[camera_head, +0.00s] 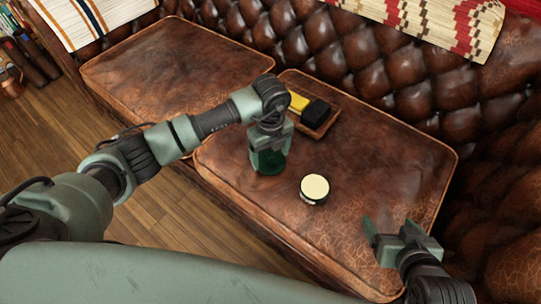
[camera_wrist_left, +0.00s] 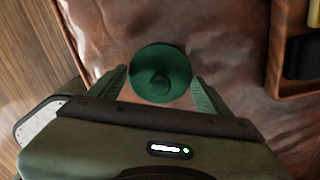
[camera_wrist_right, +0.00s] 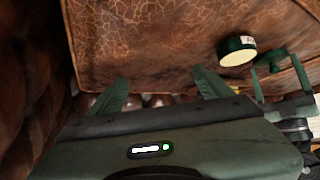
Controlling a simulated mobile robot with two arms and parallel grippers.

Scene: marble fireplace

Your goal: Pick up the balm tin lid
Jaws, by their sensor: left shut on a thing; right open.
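The balm tin lid (camera_wrist_left: 160,72) is a dark green disc with a round knob, face-on in the left wrist view. In the head view the lid (camera_head: 268,164) shows as a dark green shape under my left gripper (camera_head: 269,148), which points down. That gripper is shut on it, a finger on each side. Whether the lid touches the cushion is unclear. The balm tin (camera_head: 314,188), dark green with a cream top, stands to the right on the cushion. It also shows in the right wrist view (camera_wrist_right: 237,52). My right gripper (camera_head: 388,230) is open and empty at the lower right.
A small wooden tray (camera_head: 328,124) with a yellow and black item lies behind my left gripper. The brown leather cushion (camera_head: 400,160) is otherwise mostly clear. A tufted backrest (camera_head: 390,65) rises behind it. Wooden floor (camera_head: 60,130) lies to the left.

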